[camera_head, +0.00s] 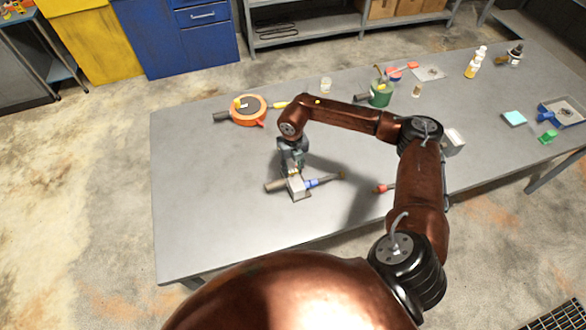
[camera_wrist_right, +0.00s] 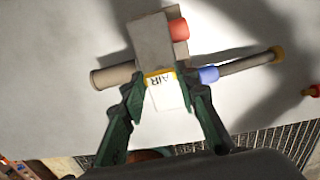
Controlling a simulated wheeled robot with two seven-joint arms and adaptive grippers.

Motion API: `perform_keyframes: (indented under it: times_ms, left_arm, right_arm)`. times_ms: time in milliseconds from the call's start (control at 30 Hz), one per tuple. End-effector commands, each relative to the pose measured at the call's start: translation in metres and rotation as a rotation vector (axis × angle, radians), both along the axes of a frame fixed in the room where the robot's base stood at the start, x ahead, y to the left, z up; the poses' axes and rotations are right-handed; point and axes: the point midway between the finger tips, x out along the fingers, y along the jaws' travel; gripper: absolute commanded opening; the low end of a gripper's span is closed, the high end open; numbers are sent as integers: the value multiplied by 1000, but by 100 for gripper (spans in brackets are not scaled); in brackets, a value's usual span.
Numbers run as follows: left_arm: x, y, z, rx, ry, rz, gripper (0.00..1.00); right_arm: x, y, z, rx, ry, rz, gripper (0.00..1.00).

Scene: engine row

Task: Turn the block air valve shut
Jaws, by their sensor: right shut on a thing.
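The block air valve (camera_head: 298,188) sits near the front left of the grey table, a pale grey block with a pipe on each side. In the right wrist view the grey block (camera_wrist_right: 152,42) has a red part (camera_wrist_right: 178,30) on one side and a yellow strip beside a white piece (camera_wrist_right: 166,96) marked AIR. My right gripper (camera_head: 292,169) reaches down onto the valve from above. In the wrist view its green fingers (camera_wrist_right: 161,84) stand on both sides of the white piece, shut on the valve. The exact contact is partly hidden. My left gripper is not in view.
A brown pipe (camera_wrist_right: 112,75) leaves the block to the left and a blue-collared pipe (camera_wrist_right: 245,65) to the right. An orange round item (camera_head: 248,110), green can (camera_head: 381,94) and bottles (camera_head: 474,63) stand farther back. The table's left front is clear.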

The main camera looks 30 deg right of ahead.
Motion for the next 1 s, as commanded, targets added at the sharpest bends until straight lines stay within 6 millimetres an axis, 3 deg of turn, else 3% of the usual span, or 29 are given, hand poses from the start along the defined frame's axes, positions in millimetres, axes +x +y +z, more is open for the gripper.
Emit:
perform_keyframes:
  times_ms: [100,133,400,767,1000]
  left_arm:
    - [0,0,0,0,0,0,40]
    - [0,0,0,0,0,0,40]
    - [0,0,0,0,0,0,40]
    - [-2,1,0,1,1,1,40]
    - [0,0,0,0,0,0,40]
  right_arm:
    - [0,1,0,2,-1,1,4]
    - [0,1,0,2,-1,1,29]
    - [0,1,0,1,0,2,46]
    - [1,0,8,1,-2,1,46]
    - [1,0,52,0,-3,2,46]
